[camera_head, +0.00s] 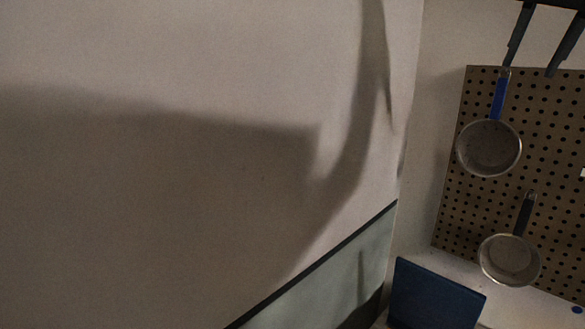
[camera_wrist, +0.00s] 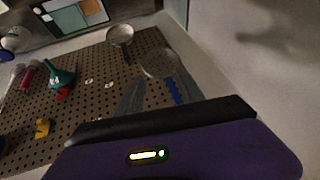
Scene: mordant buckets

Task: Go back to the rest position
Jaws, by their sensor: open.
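My gripper (camera_head: 530,70) shows at the top right of the head view as two dark fingers pointing down, spread apart with nothing held. In the wrist view my gripper (camera_wrist: 158,82) has its grey fingers reaching toward the pegboard, with a gap between them. A pan with a blue handle (camera_head: 489,148) hangs on the pegboard below the left finger. In the wrist view this blue-handled pan (camera_wrist: 158,64) appears between the fingers; I cannot tell how far off it is.
The pegboard (camera_head: 465,190) also holds a black-handled pan (camera_head: 509,260). A blue panel (camera_head: 435,297) stands below. A pale wall (camera_head: 180,60) fills the left.

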